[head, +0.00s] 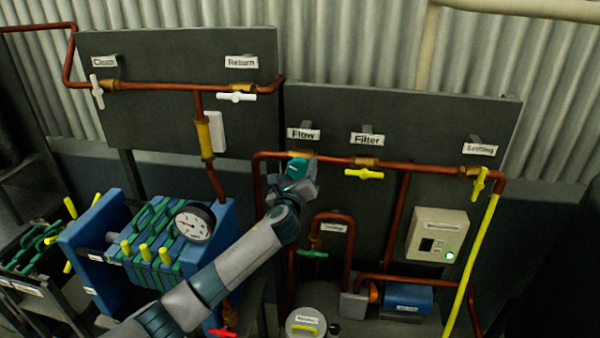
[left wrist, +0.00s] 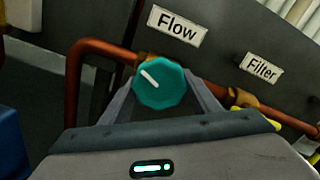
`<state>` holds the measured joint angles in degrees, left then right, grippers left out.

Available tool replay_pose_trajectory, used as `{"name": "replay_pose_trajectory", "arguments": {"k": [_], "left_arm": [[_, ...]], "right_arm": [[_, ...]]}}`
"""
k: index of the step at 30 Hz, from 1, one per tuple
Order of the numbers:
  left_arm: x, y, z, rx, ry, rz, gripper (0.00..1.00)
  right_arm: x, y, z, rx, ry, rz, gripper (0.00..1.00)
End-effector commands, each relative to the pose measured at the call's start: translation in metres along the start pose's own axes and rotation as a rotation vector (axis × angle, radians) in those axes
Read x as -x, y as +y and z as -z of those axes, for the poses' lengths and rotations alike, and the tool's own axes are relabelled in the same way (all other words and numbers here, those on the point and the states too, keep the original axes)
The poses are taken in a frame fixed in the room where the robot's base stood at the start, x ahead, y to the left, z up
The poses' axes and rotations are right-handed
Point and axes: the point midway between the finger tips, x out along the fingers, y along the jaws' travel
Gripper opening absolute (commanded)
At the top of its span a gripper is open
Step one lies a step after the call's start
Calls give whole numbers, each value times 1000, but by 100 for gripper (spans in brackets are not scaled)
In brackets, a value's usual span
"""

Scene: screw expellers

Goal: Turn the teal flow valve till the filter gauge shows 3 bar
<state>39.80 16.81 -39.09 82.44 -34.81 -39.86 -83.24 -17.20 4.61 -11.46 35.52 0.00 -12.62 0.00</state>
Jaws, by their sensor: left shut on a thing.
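The teal flow valve (left wrist: 160,84) is a faceted knob with a white pointer line, below the "Flow" label (left wrist: 177,25) in the left wrist view. In that view the line points to the upper left. My left gripper (head: 297,170) is shut on the knob, with a finger at each side of it. In the head view the knob is mostly hidden by my gripper. The filter gauge (head: 195,222) is a round white dial on the blue filter press; its needle and numbers are too small to read. My right gripper is not in view.
A yellow valve handle (head: 364,174) sits under the "Filter" label (head: 367,140), right of my gripper. Copper pipe (head: 420,165) runs along the dark panel. The blue press (head: 95,245) stands at the left, and a control box (head: 437,235) with a green light at the right.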

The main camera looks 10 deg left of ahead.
Motion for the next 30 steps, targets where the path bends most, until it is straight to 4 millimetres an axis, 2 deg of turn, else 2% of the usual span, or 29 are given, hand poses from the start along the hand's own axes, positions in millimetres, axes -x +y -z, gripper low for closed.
{"name": "replay_pose_trajectory", "arguments": {"k": [30], "left_arm": [[0,-2,-1,957,-2,1,34]], "right_arm": [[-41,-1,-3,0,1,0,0]]}}
